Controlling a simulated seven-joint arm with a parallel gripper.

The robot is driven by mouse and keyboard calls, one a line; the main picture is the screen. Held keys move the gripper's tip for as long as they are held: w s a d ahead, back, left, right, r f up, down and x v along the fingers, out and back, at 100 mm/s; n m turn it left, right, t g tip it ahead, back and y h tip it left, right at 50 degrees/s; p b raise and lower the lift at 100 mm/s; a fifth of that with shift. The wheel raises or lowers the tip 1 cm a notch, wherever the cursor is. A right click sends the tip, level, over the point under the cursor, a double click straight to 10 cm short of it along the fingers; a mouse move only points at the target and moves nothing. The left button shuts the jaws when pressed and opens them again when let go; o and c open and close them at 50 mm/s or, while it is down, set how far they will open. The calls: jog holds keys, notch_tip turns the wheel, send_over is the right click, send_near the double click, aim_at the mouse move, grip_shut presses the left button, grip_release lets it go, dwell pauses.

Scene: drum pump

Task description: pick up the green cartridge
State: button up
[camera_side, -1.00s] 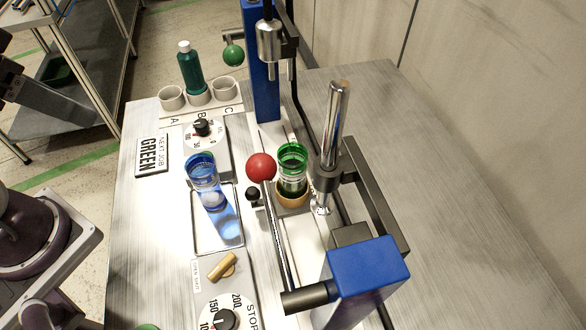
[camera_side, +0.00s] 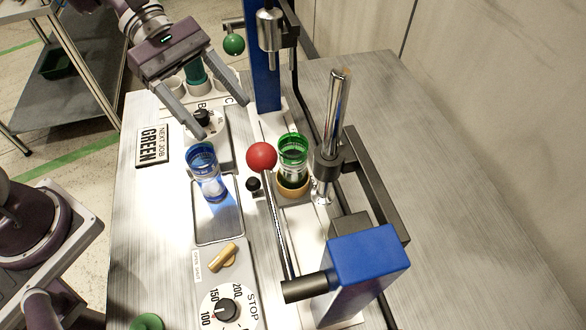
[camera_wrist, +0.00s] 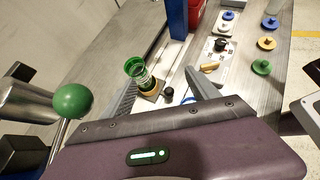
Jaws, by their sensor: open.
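The green cartridge (camera_side: 292,158) is a clear green cylinder standing upright in a tan ring holder, between the red ball and the chrome column. It also shows in the wrist view (camera_wrist: 138,70), left of centre, beyond my left-hand finger. My gripper (camera_side: 221,119) is open and empty, above the dial plate at the upper left of the cartridge and apart from it. In the wrist view my fingers (camera_wrist: 159,83) are spread wide. The cartridge's lower end is hidden in the holder.
A blue cartridge (camera_side: 206,175) stands on a metal tray (camera_side: 220,230). A red ball lever (camera_side: 261,157) is close left of the green cartridge; a chrome column (camera_side: 333,130) is close right. A blue post (camera_side: 263,60) stands behind. The table's right side is clear.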

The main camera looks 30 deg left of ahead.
aim_at(304, 158)
jog(key=w+d+f+h, duration=0.1)
jog(key=d+f, duration=0.2)
jog(key=d, duration=0.1)
jog(key=w+d+f+n+t+h, duration=0.1)
jog(key=w+d+f, duration=0.1)
jog(key=d, duration=0.3)
jog(key=w+d+f+n+h, duration=0.1)
jog(key=d+f, duration=0.3)
jog(key=d, duration=0.1)
jog(key=shift+w+f+t, duration=0.25)
jog(key=shift+f+t, duration=0.05)
grip_shut()
